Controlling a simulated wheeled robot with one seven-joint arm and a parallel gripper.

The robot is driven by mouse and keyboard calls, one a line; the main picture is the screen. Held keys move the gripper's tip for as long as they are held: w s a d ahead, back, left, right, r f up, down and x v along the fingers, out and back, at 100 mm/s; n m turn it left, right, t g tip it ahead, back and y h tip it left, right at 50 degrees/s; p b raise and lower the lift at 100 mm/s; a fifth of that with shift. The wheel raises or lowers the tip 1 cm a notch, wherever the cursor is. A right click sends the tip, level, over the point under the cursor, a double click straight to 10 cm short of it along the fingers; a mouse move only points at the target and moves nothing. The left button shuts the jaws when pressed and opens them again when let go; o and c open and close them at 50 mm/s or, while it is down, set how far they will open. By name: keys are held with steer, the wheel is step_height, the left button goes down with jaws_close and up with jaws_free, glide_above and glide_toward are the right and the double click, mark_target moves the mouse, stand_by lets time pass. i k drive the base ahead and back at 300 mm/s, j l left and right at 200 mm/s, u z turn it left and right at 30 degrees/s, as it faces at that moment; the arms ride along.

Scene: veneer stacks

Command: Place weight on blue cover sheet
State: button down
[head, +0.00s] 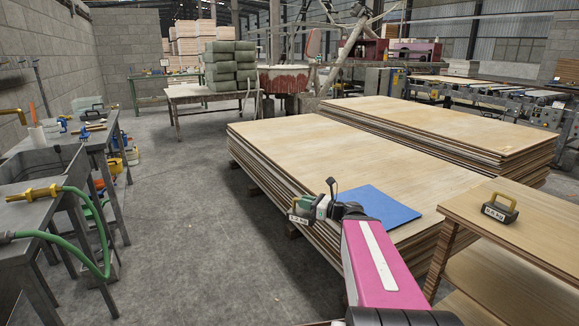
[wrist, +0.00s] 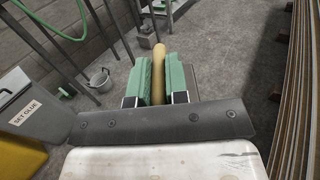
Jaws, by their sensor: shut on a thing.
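The blue cover sheet (head: 378,206) lies flat on the near part of the veneer stack (head: 290,140), partly hidden by my arm. My gripper (head: 308,208) is to the left of the sheet, at the stack's left side. It is shut on a small dark weight (head: 298,218) with a pale label. In the wrist view my gripper's green fingers (wrist: 158,82) close on a tan handle (wrist: 159,62), with floor beyond them. The weight's body is hardly visible there. A second labelled weight (head: 497,210) with a handle stands on the wooden stack at the right.
Layered sheet edges (wrist: 298,80) run along the right of the wrist view. A grey bin marked SET GLUE (wrist: 30,112) and a metal pot (wrist: 100,78) are at the left. Grey workbenches (head: 75,150) with a green hose line the left wall. The aisle floor (head: 190,220) is clear.

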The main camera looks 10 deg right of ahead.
mark_target(365, 209)
steer(key=i+j+z, duration=0.15)
steer(key=z, duration=0.25)
steer(key=i+j+z, duration=0.15)
steer(key=j+z, duration=0.25)
steer(key=i+j+z, duration=0.15)
steer(key=z, duration=0.25)
steer(key=j+z, duration=0.7)
steer(key=j, duration=0.15)
steer(key=j+z, duration=0.35)
steer(key=i+j, duration=0.05)
